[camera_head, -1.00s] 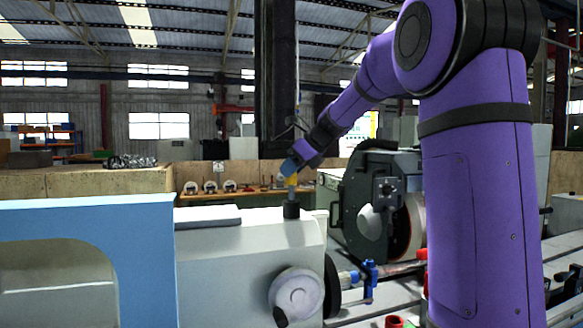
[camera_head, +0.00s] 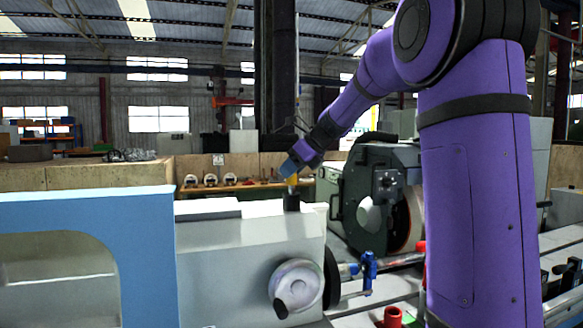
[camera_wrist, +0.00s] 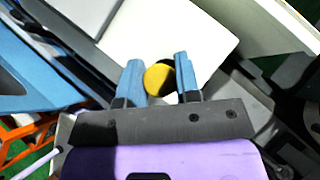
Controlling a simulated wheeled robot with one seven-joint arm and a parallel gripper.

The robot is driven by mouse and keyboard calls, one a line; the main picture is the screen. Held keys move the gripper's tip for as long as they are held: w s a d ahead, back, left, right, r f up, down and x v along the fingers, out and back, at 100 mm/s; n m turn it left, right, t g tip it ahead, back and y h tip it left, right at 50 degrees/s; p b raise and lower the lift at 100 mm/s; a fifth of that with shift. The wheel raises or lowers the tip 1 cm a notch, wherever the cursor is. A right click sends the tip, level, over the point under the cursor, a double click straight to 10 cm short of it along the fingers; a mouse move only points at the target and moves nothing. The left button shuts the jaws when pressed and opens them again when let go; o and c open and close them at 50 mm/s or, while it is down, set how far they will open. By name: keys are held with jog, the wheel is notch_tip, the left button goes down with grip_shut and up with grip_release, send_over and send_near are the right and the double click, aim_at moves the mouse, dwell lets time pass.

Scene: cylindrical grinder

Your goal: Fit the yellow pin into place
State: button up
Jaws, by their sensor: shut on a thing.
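The yellow pin (camera_head: 292,181) stands roughly upright between the blue fingers of my gripper (camera_head: 289,170), which is shut on it. Its lower end is at the top of a black cylindrical socket (camera_head: 292,202) on the white machine housing (camera_head: 240,225). I cannot tell how far it is inside. In the wrist view the round yellow end of the pin (camera_wrist: 157,79) shows between the two fingertips (camera_wrist: 158,75). A black part, perhaps the socket, shows just beside and beneath it.
A blue machine panel (camera_head: 90,205) stands at the left. A handwheel (camera_head: 297,285) sits on the housing's front. A dark green grinding-wheel head (camera_head: 375,195) stands to the right, with a blue clamp (camera_head: 369,268) in front.

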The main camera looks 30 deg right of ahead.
jog(key=shift+f, duration=1)
jog(key=o, duration=1.1)
jog(key=v, duration=1.1)
jog(key=shift+s+a+f, duration=0.1)
jog(key=shift+a, duration=0.05)
jog(key=s+a+f+n+g+h, duration=0.15)
jog(key=s+a+f+n, duration=0.35)
jog(key=s+a+n, duration=0.85)
jog(key=s+a+f+n+h, duration=0.1)
jog(key=s+a+f+n, duration=0.1)
jog(key=s+f+n, duration=0.3)
jog(key=s+a+f+n+g+h, duration=0.1)
jog(key=s+a+f+n+h, duration=0.1)
jog(key=s+f+n, duration=0.3)
jog(key=s+a+n, duration=0.1)
jog(key=s+n, duration=0.3)
jog(key=n, duration=0.2)
jog(key=shift+a+f+n, duration=0.2)
jog(key=shift+f+n, duration=0.05)
jog(key=shift+n, duration=0.1)
